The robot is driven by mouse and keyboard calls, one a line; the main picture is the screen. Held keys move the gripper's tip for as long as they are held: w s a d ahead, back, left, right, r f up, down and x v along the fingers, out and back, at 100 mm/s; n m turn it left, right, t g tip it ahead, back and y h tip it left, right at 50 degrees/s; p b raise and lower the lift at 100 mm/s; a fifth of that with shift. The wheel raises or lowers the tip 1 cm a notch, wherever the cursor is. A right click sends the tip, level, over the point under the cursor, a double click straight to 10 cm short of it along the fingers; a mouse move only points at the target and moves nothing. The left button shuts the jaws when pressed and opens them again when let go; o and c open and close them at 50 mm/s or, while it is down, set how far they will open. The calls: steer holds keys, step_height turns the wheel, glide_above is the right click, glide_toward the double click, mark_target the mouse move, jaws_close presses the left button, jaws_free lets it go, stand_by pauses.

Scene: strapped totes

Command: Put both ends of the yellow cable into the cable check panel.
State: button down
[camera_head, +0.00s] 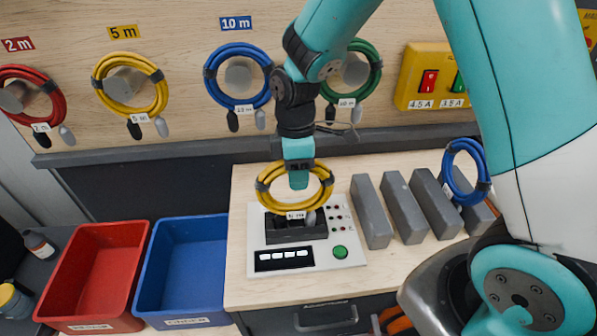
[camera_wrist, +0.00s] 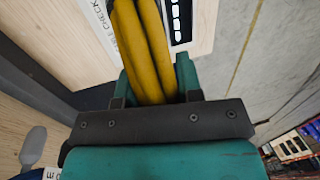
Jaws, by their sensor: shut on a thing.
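My gripper (camera_head: 298,180) is shut on a coiled yellow cable (camera_head: 263,196) and holds it over the cable check panel (camera_head: 322,260). In the wrist view the yellow strands (camera_wrist: 150,45) run between the two teal fingers (camera_wrist: 153,88). The coil carries a white tag, and a grey cable end hangs at its lower right, close to the panel's dark socket block (camera_head: 297,234). I cannot tell whether it touches the block. The other end is not clear. The panel has a lit display and a green button (camera_head: 340,252). Part of the panel shows in the wrist view (camera_wrist: 180,22).
Another yellow coil (camera_head: 97,85) hangs on the wall beside red, blue and green coils. Grey blocks (camera_head: 371,212) stand right of the panel, with a blue coil (camera_head: 449,165) on them. A red tote (camera_head: 95,238) and a blue tote (camera_head: 185,235) stand left.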

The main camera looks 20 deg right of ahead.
steer(key=shift+f, duration=0.25)
steer(key=c, duration=0.7)
jaws_free()
steer(key=w+d+r+b, duration=0.1)
steer(key=w+r+b, duration=0.2)
steer(key=r, duration=1.4)
steer(key=s+a+f+m+t+y, duration=0.1)
steer(key=s+a+m, duration=0.1)
steer(key=s, duration=0.8)
steer(key=s+a+f+m+t+y, duration=0.1)
steer(key=s+m, duration=0.4)
steer(key=s, duration=0.6)
steer(key=a+f+y, duration=0.1)
steer(key=a, duration=0.1)
steer(key=shift+a+y+b, duration=0.3)
steer(key=shift+a, duration=0.05)
